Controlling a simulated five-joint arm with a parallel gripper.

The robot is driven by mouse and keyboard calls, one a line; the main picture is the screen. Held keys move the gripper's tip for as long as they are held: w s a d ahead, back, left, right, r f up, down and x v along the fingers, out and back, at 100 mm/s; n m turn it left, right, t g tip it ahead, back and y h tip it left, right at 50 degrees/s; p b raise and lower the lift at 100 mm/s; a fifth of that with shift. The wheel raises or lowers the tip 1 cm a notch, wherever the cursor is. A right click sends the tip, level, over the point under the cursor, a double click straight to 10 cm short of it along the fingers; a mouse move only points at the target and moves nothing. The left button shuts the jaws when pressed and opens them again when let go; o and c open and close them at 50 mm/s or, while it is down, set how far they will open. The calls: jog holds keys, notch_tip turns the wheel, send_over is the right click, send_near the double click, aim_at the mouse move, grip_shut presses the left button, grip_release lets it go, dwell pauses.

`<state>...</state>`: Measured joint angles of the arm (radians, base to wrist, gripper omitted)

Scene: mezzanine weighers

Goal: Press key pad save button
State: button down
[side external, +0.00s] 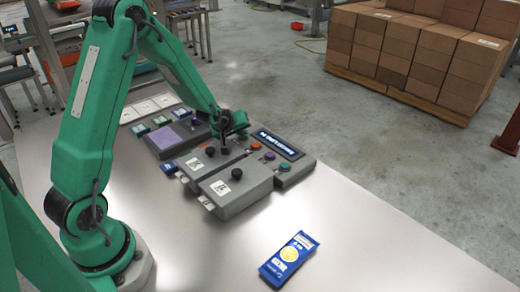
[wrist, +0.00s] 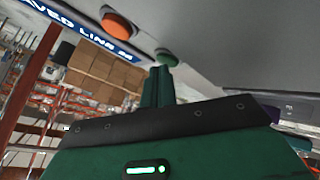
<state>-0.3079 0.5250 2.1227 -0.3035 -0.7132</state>
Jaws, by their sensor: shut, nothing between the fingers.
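The grey key pad unit (side external: 298,178) stands on the table with a lit blue display (side external: 277,144). It has an orange-red button (side external: 255,146), a purple button (side external: 269,155) and a green button (side external: 285,167). The wrist view shows the orange button (wrist: 118,25), the green button (wrist: 166,57) and part of the display (wrist: 85,30), reading "AVED LINE 04". My gripper (wrist: 158,87) is shut and empty, its tips lining up just below the green button there. In the side view my gripper (side external: 240,130) is near the pad's far left end; contact cannot be told.
Two grey boxes with black knobs (side external: 240,188) stand left of the pad. A purple-topped unit (side external: 178,136) and small coloured blocks lie behind them. A blue packet (side external: 290,258) lies in front. The table's right side is clear. Stacked cartons (side external: 420,50) stand on the floor beyond.

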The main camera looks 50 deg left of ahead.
aim_at(242, 139)
dwell(0.6)
jog(key=shift+r, duration=0.75)
jog(key=shift+r, duration=2.5)
jog(key=s+d+r+m+g+h, duration=0.1)
jog(key=s+d+r+m+h, duration=0.1)
jog(key=s+d+r+m, duration=0.65)
jog(key=s+d+r+m+g, duration=0.1)
jog(key=s+d+r, duration=0.1)
jog(key=s, duration=0.7)
jog(key=s+d+r+m+g, duration=0.1)
jog(key=s+d, duration=0.4)
jog(key=s, duration=0.5)
notch_tip(242, 139, up, 2)
jog(key=shift+s+d+r+m+h, duration=0.15)
jog(key=shift+d+r+m+h, duration=0.2)
jog(key=shift+m, duration=0.3)
